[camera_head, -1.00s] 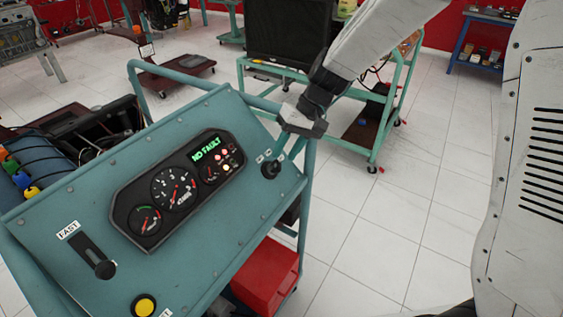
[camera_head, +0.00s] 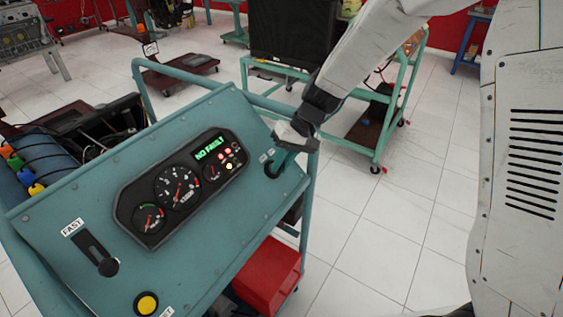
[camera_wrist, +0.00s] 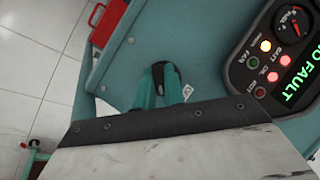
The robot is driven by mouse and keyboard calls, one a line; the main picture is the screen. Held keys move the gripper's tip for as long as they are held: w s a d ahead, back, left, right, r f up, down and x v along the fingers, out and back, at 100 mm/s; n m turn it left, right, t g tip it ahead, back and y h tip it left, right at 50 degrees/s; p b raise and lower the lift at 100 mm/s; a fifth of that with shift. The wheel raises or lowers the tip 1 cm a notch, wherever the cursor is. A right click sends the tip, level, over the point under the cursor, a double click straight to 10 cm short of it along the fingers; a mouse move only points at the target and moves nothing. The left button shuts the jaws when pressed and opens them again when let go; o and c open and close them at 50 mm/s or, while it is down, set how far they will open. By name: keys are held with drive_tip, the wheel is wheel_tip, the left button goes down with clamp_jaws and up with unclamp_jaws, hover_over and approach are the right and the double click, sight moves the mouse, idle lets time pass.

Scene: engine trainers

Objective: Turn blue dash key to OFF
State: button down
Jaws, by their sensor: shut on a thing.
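The dash key (camera_head: 270,169) is at the right end of the teal sloped panel (camera_head: 75,205). It looks dark, and my gripper partly covers it. In the wrist view the key (camera_wrist: 160,72) shows as a dark rounded piece between the two teal fingers. My gripper (camera_head: 278,163) is down at the panel, and its fingers (camera_wrist: 160,86) are shut on the key. Small white labels (camera_wrist: 187,91) beside the key are partly covered, and I cannot read them. I cannot tell the key's exact angle.
The gauge cluster (camera_head: 180,190) left of the key reads NO FAULT, with small lamps lit. A FAST lever (camera_head: 108,266) and a yellow button (camera_head: 146,303) are lower left. A red box (camera_head: 268,275) sits below the panel. The floor at right is clear.

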drive_tip(key=n+h, duration=0.1)
drive_tip(key=n, duration=0.1)
drive_tip(key=n+t+h, duration=0.1)
drive_tip(key=n, duration=0.1)
drive_tip(key=shift+a+r+n+h, duration=0.1)
drive_tip(key=shift+n+h, duration=0.2)
drive_tip(key=shift+n+t+h, duration=0.6)
drive_tip(key=shift+n+t, duration=0.2)
drive_tip(key=shift+n, duration=0.6)
drive_tip(key=c, duration=1.5)
unclamp_jaws()
drive_tip(key=r, duration=0.5)
drive_tip(key=s+d+r, duration=0.1)
drive_tip(key=r, duration=0.1)
drive_tip(key=shift+r, duration=0.3)
